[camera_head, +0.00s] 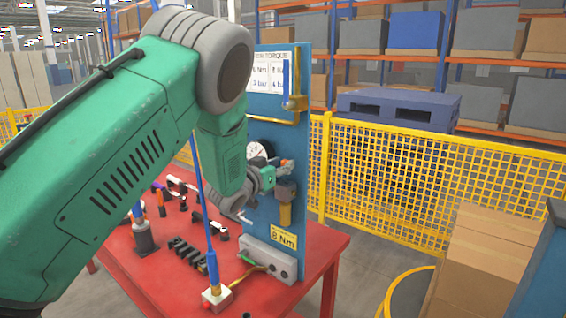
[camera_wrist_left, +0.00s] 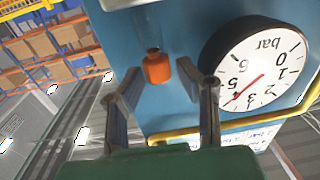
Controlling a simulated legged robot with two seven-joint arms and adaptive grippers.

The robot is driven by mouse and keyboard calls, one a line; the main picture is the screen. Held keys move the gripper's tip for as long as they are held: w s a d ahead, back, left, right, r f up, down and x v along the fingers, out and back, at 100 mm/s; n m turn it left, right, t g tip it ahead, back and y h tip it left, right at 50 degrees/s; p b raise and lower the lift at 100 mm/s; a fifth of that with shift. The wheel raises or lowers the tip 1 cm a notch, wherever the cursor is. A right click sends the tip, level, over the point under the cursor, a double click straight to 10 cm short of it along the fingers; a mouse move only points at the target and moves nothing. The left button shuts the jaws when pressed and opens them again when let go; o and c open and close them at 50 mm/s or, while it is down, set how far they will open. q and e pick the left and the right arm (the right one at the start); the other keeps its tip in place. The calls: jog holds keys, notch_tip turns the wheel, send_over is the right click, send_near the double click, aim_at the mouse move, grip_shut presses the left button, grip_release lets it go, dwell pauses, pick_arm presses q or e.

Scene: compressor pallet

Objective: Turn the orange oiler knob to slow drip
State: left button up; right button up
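The orange oiler knob (camera_wrist_left: 158,69) sits below a clear glass-like part on the blue panel in the left wrist view, which looks upside down. My left gripper (camera_wrist_left: 160,78) is open, with one finger on each side of the knob and visible gaps between. Whether the fingertips reach the knob's depth is unclear. In the head view my left gripper (camera_head: 276,172) is at the panel's face, partly hidden by my green arm. A small orange patch at its tip may be the knob. My right gripper is in neither view.
A white pressure gauge (camera_wrist_left: 262,68) is close beside one finger. A yellow pipe (camera_wrist_left: 230,133) runs along the blue panel (camera_head: 318,120). The red table (camera_head: 318,240) holds several small parts and a blue upright rod (camera_head: 205,215). A yellow mesh fence (camera_head: 400,180) stands behind.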

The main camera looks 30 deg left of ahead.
pick_arm(q)
jog(key=shift+w, duration=0.2)
jog(key=shift+c, duration=0.4)
grip_shut()
jog(key=shift+d, duration=0.1)
